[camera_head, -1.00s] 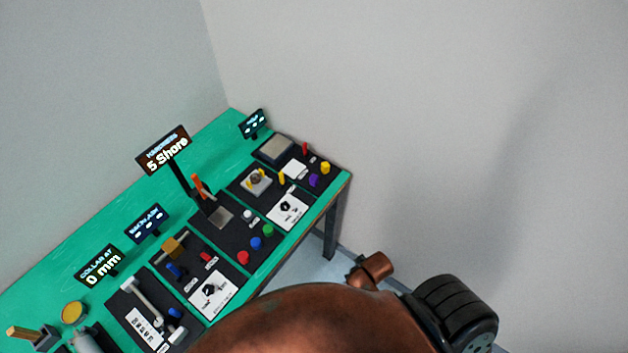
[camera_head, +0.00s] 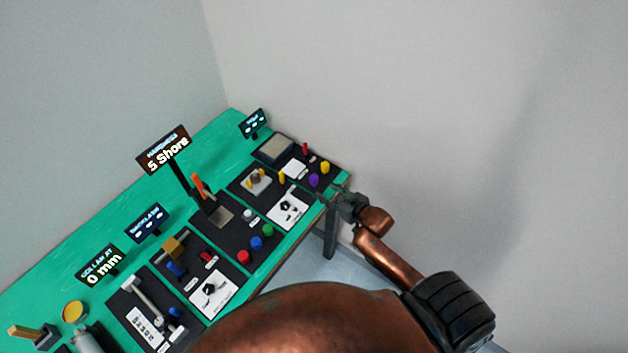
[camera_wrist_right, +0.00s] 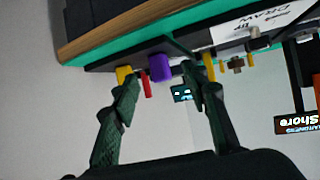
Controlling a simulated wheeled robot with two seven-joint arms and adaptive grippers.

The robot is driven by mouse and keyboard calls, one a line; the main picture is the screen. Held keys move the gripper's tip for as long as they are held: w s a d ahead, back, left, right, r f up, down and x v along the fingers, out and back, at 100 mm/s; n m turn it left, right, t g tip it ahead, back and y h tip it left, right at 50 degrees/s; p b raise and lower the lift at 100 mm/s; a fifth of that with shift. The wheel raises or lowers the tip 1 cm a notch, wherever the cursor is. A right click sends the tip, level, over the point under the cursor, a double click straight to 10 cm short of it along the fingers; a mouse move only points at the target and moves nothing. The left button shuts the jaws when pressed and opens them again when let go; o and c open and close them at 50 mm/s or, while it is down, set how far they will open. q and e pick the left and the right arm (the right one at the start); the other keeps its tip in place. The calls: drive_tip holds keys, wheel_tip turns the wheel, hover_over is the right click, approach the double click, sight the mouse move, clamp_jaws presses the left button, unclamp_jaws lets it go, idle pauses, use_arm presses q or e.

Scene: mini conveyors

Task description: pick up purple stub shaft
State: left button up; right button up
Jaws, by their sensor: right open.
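The purple stub shaft (camera_head: 314,180) stands on a dark mat near the right end of the green table. In the right wrist view the purple stub shaft (camera_wrist_right: 160,67) appears beyond and between the fingertips, apart from them. My right gripper (camera_head: 330,195) is at the table's right front edge, close to the purple piece. In the right wrist view my right gripper (camera_wrist_right: 162,92) is open and empty. My left gripper is not in view.
A yellow piece (camera_head: 325,167) and a red piece (camera_head: 305,148) stand close to the purple one. Signs on stands line the back. Right of the table is open floor.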

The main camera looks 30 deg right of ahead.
sight(316, 179)
drive_tip(key=w, duration=0.1)
drive_tip(key=w+r, duration=0.1)
drive_tip(key=w+t, duration=0.1)
drive_tip(key=shift+w+d+r+y, duration=0.2)
drive_tip(key=shift+d+r+y, duration=0.05)
drive_tip(key=shift+d+y, duration=0.1)
drive_tip(key=x, duration=0.7)
drive_tip(key=shift+s+a+f, duration=0.15)
drive_tip(key=shift+a+f, duration=0.05)
drive_tip(key=shift+f, duration=0.1)
drive_tip(key=shift+c, duration=0.7)
clamp_jaws()
